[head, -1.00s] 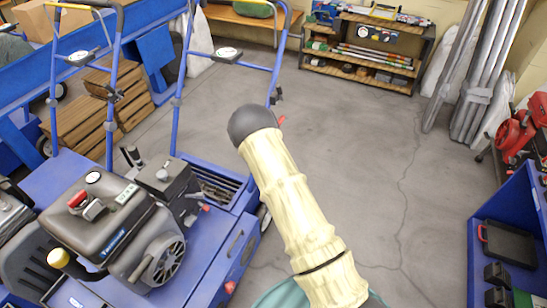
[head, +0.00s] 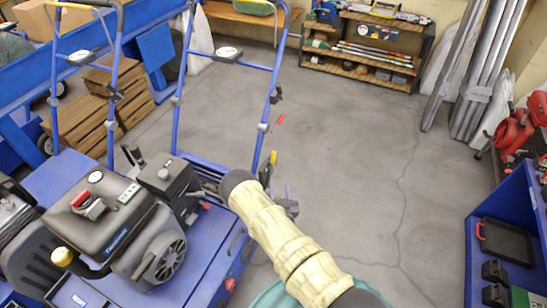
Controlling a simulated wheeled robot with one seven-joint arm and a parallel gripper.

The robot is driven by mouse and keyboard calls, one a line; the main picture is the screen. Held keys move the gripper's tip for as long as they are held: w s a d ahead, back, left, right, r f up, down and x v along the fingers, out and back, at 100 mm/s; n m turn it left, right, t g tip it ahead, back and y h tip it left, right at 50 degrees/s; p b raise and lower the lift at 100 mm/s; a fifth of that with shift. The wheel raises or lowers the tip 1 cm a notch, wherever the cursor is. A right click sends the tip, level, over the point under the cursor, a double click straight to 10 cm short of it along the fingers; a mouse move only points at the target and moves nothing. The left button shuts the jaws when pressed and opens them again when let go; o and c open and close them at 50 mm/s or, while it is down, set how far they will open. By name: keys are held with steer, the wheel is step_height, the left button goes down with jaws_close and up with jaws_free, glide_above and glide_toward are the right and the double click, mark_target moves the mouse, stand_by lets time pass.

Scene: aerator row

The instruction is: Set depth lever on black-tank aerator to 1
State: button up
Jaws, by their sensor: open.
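The black-tank aerator (head: 98,208) stands at left, with a dark tank, red-capped top and blue deck. Its blue handle frame rises at the back. A lever with a yellow grip (head: 270,159) shows at its right side, just beyond the dark end of my arm; its setting marks are too small to read. A small red-tipped part (head: 279,120) sticks out from the handle frame. My gripper (head: 281,190) shows only in part, beside my cream-sleeved arm and just below the yellow grip; it looks open and empty, apart from the lever. My arm hides much of the deck's right side.
Another machine (head: 10,215) stands close at the left edge. Wooden crates (head: 75,120) are behind. A tool shelf (head: 365,50) and wrapped metal pipes (head: 485,75) stand at the back. A blue bench (head: 510,235) is at right. The middle floor is clear.

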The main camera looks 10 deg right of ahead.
mark_target(274, 159)
steer(key=w+b, duration=0.1)
steer(key=w, duration=0.4)
steer(key=w+b, duration=0.2)
steer(key=w, duration=0.4)
steer(key=w+d+b, duration=0.1)
steer(key=w+b, duration=0.1)
steer(key=w, duration=0.4)
steer(key=shift+w+d, duration=0.1)
steer(key=shift+w, duration=0.05)
jaws_close()
